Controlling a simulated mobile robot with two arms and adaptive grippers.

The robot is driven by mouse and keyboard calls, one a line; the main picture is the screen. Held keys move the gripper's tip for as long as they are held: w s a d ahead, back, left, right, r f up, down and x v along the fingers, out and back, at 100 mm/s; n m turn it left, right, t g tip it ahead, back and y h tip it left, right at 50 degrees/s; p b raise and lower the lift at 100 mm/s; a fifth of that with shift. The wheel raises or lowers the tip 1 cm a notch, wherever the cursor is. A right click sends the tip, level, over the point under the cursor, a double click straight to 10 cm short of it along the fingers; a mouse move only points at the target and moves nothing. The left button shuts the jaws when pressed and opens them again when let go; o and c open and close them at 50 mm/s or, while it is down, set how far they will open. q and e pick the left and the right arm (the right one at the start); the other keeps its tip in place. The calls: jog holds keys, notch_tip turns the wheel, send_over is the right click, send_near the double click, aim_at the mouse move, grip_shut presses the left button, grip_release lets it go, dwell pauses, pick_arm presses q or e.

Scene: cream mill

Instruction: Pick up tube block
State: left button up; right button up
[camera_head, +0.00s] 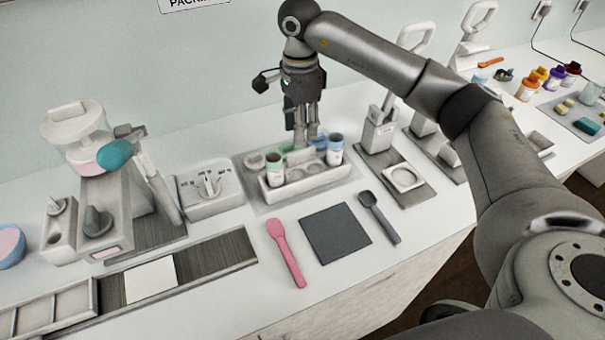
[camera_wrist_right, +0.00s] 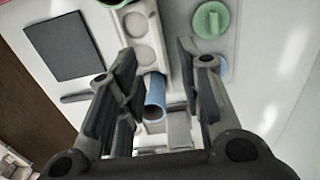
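The tube block, a long white block with round wells (camera_head: 312,186), stands on a grey tray in the middle of the counter in the head view. My right gripper (camera_head: 312,140) points down just behind the block, near the right end. In the right wrist view my right gripper (camera_wrist_right: 158,62) is open, its fingers apart on both sides of the block's end (camera_wrist_right: 150,62) and the blue tube (camera_wrist_right: 155,92). Contact cannot be told. My left gripper is not in view.
Green and blue lids (camera_wrist_right: 210,20) lie close beside the block. A dark square mat (camera_head: 335,233), a pink spatula (camera_head: 284,250) and a dark spoon (camera_head: 377,215) lie in front. A balance-like device (camera_head: 207,190) stands left, a press (camera_head: 380,130) right.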

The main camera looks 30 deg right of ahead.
aim_at(301, 150)
jog(key=f, duration=0.3)
jog(key=shift+s+p, duration=0.3)
jog(key=shift+w+f+p, duration=0.15)
jog(key=shift+f+p, duration=0.25)
jog(key=shift+f, duration=0.2)
notch_tip(301, 150, down, 4)
jog(key=shift+r+p, duration=0.25)
jog(key=shift+p, duration=0.5)
jog(key=shift+f, duration=0.45)
jog(key=shift+c, duration=0.3)
grip_shut()
jog(key=shift+w+r, duration=0.1)
